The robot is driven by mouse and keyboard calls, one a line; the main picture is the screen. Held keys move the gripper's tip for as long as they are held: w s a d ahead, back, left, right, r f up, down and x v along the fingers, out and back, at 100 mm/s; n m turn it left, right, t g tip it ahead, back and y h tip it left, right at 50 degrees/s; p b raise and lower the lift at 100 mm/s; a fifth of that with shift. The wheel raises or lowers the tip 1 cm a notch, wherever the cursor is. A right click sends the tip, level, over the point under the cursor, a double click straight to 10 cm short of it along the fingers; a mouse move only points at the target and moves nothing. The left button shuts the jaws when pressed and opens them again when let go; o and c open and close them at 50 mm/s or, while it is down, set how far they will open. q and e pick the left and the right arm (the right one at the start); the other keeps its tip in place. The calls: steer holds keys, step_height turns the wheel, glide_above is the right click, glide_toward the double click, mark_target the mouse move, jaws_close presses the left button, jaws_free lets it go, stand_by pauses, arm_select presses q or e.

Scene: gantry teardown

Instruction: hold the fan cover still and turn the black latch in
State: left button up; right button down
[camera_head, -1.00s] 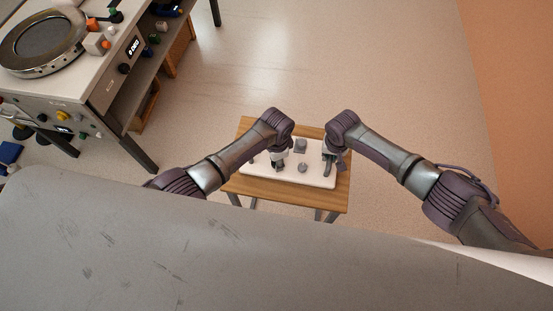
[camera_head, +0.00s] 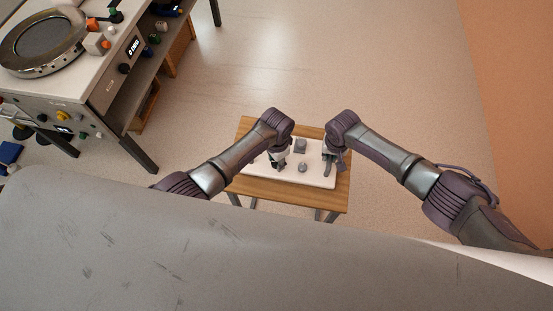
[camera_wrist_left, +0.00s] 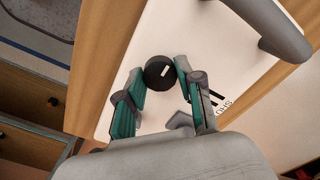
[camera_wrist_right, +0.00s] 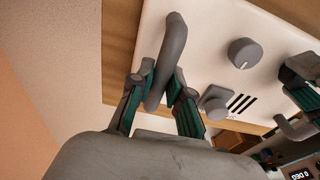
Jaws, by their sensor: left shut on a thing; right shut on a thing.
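The white fan cover (camera_head: 315,180) lies flat on a small wooden table. The black latch (camera_wrist_left: 160,72) is a round knob with a white mark, seen in the left wrist view. My left gripper (camera_wrist_left: 160,80) is shut on it, one finger on each side. Lettering beside it is partly hidden by a finger. My right gripper (camera_wrist_right: 163,88) is shut on a grey bar handle (camera_wrist_right: 172,45) of the cover. In the head view, my left gripper (camera_head: 277,163) and right gripper (camera_head: 328,165) are at the cover's left and right parts, hiding the latch and handle.
The cover also bears a grey round knob (camera_wrist_right: 245,52), a grey square knob (camera_wrist_right: 215,103) and black slots (camera_wrist_right: 242,103). A second grey handle (camera_wrist_left: 285,35) is close to my left gripper. A workbench (camera_head: 75,95) stands at the upper left. The floor beyond the table is clear.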

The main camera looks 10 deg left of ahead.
arm_select(q)
steer(key=o, duration=1.2)
steer(key=shift+r, duration=0.1)
step_height(320, 180, up, 12)
steer(key=shift+f, duration=0.1)
arm_select(e)
steer(key=c, duration=1)
jaws_free()
